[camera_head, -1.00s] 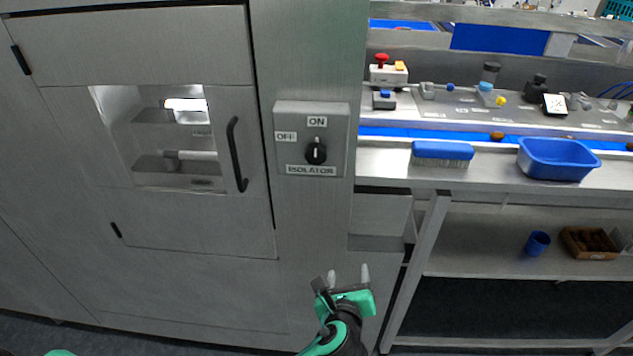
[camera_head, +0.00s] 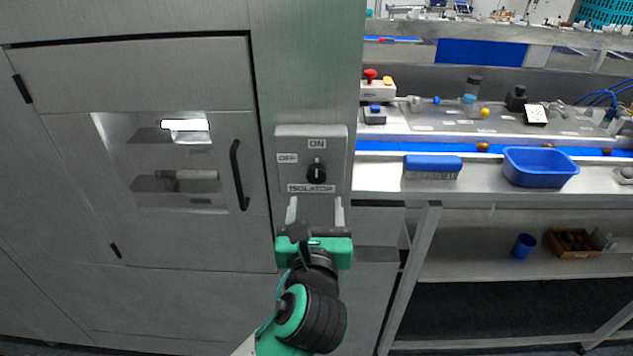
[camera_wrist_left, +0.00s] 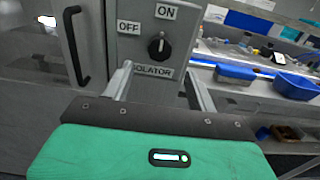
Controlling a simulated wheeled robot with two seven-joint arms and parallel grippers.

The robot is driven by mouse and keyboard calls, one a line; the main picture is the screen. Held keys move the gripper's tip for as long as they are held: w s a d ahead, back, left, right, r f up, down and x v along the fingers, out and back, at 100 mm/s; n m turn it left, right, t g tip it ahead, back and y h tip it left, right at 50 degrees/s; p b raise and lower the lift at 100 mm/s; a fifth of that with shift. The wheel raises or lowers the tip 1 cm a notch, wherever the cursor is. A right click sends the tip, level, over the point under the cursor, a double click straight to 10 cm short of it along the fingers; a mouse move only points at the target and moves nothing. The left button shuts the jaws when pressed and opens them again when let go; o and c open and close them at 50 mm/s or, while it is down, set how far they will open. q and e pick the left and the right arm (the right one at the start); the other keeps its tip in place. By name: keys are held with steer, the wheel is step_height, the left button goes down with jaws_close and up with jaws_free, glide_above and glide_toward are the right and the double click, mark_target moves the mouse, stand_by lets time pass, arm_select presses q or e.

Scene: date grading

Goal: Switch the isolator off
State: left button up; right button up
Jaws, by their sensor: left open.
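The isolator (camera_head: 335,145) is a grey box on the steel cabinet, with ON, OFF and ISOLATOR labels. Its black rotary knob (camera_head: 316,173) has its white mark pointing up toward ON. The knob also shows in the left wrist view (camera_wrist_left: 158,46), ahead of the fingers and above them in the picture. My left gripper (camera_head: 315,208) is open and empty, just below the isolator in the head view, with its two pale fingers pointing up toward it. It appears apart from the knob. My right gripper is not in view.
A black door handle (camera_head: 238,175) stands out left of the isolator. To the right, a steel bench holds a blue brush (camera_head: 432,167), a blue tub (camera_head: 540,167) and a red button box (camera_head: 378,88). The cabinet front around the isolator is clear.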

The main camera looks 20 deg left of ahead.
mark_target(317, 178)
arm_select(q)
steer(key=p+x, duration=0.1)
steer(key=x, duration=0.5)
steer(key=shift+w+a+p, duration=0.15)
steer(key=shift+w+p, duration=0.15)
steer(key=c, duration=1)
